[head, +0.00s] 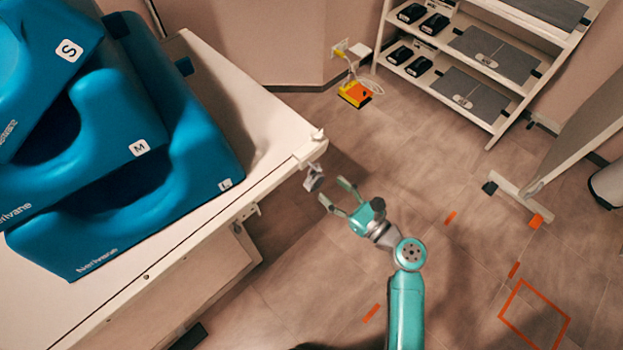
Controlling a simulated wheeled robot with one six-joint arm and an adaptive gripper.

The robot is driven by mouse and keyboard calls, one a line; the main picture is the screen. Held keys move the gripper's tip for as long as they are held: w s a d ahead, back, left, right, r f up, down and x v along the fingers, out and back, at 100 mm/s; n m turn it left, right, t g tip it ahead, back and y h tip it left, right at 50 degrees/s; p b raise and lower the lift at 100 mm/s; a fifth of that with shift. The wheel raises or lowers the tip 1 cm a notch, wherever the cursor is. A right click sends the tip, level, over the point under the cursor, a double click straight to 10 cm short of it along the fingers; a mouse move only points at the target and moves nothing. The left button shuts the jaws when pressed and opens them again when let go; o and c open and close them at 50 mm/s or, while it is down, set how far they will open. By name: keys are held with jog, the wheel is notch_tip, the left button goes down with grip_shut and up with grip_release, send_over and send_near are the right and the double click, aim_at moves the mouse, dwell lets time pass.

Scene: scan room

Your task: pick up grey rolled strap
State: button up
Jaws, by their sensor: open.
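A small grey rolled shape (314,179), which looks like the grey rolled strap, shows just off the front right corner of the white table (262,190). I cannot tell whether it hangs from the table edge or rests on something. My gripper (332,191) is open and empty, with its two teal fingers pointing up and left toward the grey shape. The fingertips are close to it in the picture, with a small gap between. My teal arm comes up from the bottom of the view.
Blue foam cushions (150,205) marked S, M and L are stacked on the table. A white shelf (482,117) with grey pads and black items stands at the back right. An orange and yellow box (355,95) lies by the wall. The floor right of the table is mostly clear.

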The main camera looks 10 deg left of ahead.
aim_at(315, 175)
jog(key=shift+r+x, duration=0.2)
jog(key=shift+x, duration=3.45)
jog(key=shift+s, duration=0.15)
grip_shut()
